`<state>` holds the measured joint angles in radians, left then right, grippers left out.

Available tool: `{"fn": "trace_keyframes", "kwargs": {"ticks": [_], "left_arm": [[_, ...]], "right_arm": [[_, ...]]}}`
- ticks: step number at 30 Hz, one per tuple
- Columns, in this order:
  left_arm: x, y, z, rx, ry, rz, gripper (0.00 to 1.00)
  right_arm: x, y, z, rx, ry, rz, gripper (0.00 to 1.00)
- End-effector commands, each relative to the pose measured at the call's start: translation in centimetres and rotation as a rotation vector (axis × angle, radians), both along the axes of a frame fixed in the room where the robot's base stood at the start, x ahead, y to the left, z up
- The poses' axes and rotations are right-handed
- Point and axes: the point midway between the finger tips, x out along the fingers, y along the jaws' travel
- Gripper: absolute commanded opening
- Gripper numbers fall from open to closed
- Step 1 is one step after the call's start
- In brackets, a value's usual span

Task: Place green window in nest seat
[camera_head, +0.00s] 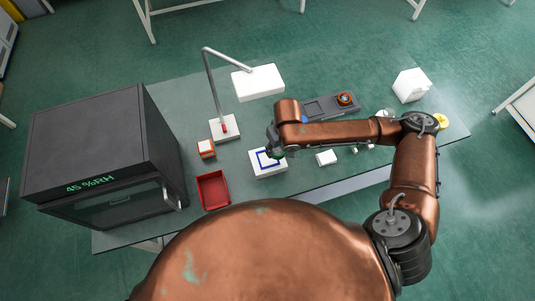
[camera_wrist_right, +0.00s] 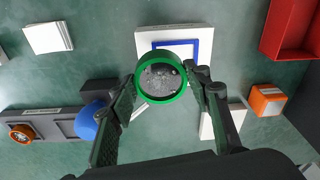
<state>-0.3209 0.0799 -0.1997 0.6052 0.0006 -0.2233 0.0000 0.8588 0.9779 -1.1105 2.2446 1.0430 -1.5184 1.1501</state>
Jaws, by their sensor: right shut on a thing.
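My right gripper (camera_wrist_right: 160,86) is shut on the green window (camera_wrist_right: 160,100), a round green ring with a grey speckled face, which sits between the two fingers. In the head view the right gripper (camera_head: 275,152) is over the table, and my arm mostly hides the window there. A white block with a blue square outline (camera_head: 258,171), which looks like the nest seat, lies just under the gripper. In the right wrist view this block (camera_wrist_right: 146,41) is behind the ring, which overlaps its lower edge; I cannot tell the height between them. My left gripper is not in view.
A dark chamber reading 45 %RH (camera_head: 95,140) stands at the left. A red tray (camera_head: 213,190), an orange-and-white box (camera_head: 206,149) and a lamp (camera_head: 224,128) are left of the block. A small white block (camera_head: 326,157) and a dark fixture (camera_head: 322,107) are to the right.

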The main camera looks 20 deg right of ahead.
Motion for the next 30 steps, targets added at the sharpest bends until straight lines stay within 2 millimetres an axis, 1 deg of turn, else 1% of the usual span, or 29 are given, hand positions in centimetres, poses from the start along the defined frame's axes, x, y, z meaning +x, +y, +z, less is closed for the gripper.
{"fn": "trace_keyframes", "kwargs": {"ticks": [1, 4, 6, 9, 13, 16, 17, 21, 25, 29, 30], "left_arm": [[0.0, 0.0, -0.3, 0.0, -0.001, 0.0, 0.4], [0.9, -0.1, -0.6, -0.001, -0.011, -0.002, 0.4], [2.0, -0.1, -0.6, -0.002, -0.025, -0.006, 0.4], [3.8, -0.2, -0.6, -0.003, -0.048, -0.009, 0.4], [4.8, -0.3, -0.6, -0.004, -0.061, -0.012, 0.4], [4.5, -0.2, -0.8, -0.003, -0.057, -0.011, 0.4], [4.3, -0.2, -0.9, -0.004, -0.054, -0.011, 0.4], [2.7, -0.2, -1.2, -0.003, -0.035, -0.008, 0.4], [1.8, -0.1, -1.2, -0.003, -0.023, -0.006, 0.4], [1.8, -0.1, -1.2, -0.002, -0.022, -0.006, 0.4], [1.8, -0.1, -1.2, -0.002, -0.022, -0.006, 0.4]], "right_arm": [[0.4, 0.6, -1.4, -0.001, 0.005, 0.0, 0.2], [1.4, 1.7, -3.0, -0.001, 0.004, 0.0, 0.2], [1.9, 2.2, -3.8, -0.001, 0.002, 0.0, 0.2], [2.3, 2.6, -4.5, -0.001, 0.002, 0.0, 0.2], [2.6, 2.9, -4.9, 0.0, 0.002, 0.0, 0.2], [3.1, 3.4, -5.9, -0.001, 0.002, 0.0, 0.2], [2.9, 3.3, -6.4, -0.004, 0.003, 0.0, 0.2], [2.9, 3.3, -8.4, -0.002, 0.003, 0.0, 0.2], [3.0, 3.3, -8.6, -0.001, 0.001, 0.001, 0.2], [3.0, 3.3, -8.6, -0.001, 0.001, 0.001, 0.2], [3.0, 3.3, -8.6, -0.002, 0.002, 0.001, 0.47]]}}
